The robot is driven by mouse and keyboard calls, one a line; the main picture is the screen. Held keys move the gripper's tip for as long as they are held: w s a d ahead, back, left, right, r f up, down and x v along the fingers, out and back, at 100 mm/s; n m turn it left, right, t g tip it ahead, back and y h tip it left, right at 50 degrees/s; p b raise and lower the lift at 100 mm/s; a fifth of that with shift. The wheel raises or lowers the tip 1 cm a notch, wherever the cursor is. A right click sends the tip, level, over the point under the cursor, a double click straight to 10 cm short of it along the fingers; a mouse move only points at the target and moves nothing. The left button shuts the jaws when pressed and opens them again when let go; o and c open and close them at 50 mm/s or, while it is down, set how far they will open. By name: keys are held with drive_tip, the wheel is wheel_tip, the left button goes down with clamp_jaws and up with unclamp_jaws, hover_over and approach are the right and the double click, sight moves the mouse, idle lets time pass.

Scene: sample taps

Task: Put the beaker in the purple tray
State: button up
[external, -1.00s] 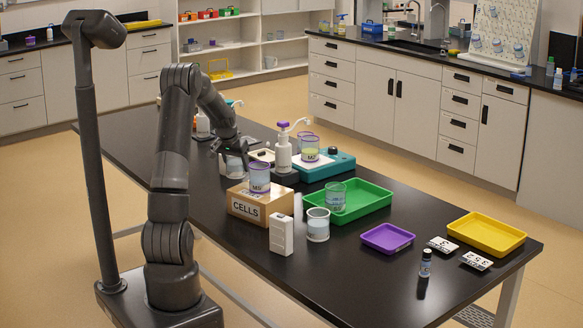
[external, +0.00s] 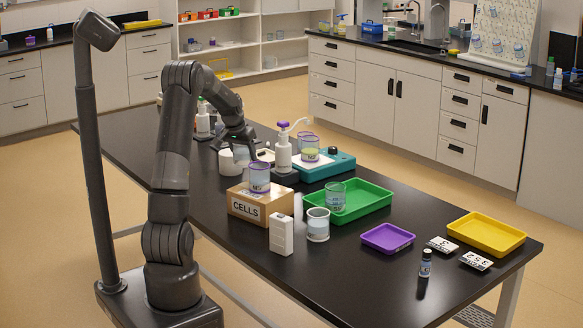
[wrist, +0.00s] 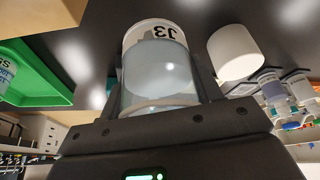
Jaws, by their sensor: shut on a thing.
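My gripper (external: 240,142) is shut on a clear glass beaker, low over the far half of the black bench. The purple tray (external: 388,239) lies empty on the near right part of the bench, well away from my gripper.
A beaker (external: 260,177) stands on the CELLS box (external: 240,205). Another beaker (external: 335,195) is in the green tray (external: 375,205). A pump bottle (external: 283,155) and white cylinder (external: 228,165) flank my gripper.

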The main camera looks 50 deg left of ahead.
drive_tip(key=w+d+m+h, duration=0.15)
drive_tip(key=w+d, duration=0.45)
drive_tip(key=d, duration=1.1)
drive_tip(key=w+d+m, duration=0.3)
drive_tip(key=w+d, duration=0.3)
drive_tip(key=d, duration=1)
drive_tip(key=s+d+r+m+h, duration=0.15)
drive_tip(key=s+d, duration=0.25)
drive_tip(key=d, duration=1.3)
drive_tip(key=s+d+m+h, duration=0.1)
drive_tip(key=s+d+m, duration=0.25)
drive_tip(key=d, duration=1.25)
approach(396, 239)
drive_tip(key=shift+w+d+f, duration=0.15)
drive_tip(key=shift+w+d, duration=0.45)
drive_tip(key=shift+d, duration=0.05)
drive_tip(key=shift+f, duration=1.95)
